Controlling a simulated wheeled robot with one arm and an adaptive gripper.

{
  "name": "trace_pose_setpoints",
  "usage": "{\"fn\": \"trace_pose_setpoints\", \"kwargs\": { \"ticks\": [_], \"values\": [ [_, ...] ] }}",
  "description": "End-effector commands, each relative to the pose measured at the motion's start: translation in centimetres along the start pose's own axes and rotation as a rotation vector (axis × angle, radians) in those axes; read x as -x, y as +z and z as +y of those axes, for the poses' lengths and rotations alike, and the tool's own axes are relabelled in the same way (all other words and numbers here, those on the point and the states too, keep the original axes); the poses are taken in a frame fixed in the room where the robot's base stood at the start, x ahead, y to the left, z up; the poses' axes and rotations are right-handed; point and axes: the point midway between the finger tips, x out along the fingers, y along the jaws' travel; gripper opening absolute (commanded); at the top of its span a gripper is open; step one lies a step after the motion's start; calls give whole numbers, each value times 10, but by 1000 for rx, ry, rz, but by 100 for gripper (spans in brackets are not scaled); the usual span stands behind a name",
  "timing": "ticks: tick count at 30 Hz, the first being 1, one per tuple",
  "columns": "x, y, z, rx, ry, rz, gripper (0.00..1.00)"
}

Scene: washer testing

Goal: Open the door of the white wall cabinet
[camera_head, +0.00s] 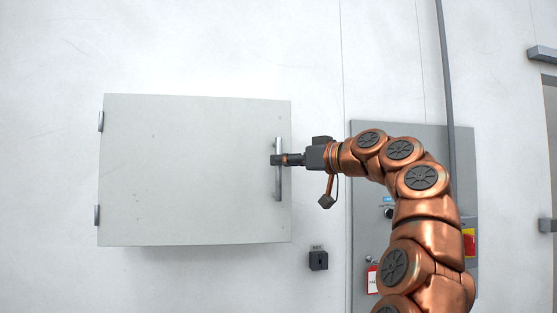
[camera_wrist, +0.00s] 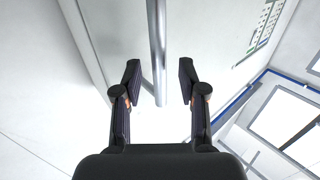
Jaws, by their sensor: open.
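The white wall cabinet (camera_head: 190,170) hangs on the wall at the left of the head view, its door shut. Two hinges show on its left edge. A vertical bar handle (camera_head: 278,185) is near the door's right edge. My gripper (camera_head: 280,160) reaches in from the right and its fingertips are at the handle's upper part. In the wrist view my gripper (camera_wrist: 160,85) is open, and the metal handle bar (camera_wrist: 157,45) runs between and just beyond the two fingers. I cannot tell whether either finger touches it.
A grey control box (camera_head: 365,230) with a red and yellow switch (camera_head: 469,243) is on the wall behind my arm. A small black key box (camera_head: 318,260) is below and right of the cabinet. A vertical conduit (camera_head: 444,60) runs down the wall. The wall left of the cabinet is clear.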

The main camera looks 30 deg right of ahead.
Motion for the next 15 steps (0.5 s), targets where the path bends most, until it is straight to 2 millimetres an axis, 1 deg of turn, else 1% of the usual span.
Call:
{"fn": "trace_pose_setpoints", "kwargs": {
  "ticks": [1, 6, 14, 15],
  "values": [
    [-8, 0, 0, -1, -1, -4, 41],
    [-24, 0, 2, -2, 1, -2, 41],
    [-26, 1, 2, -2, 2, 0, 41],
    [-26, 0, 2, -1, 2, 0, 39]
  ]
}}
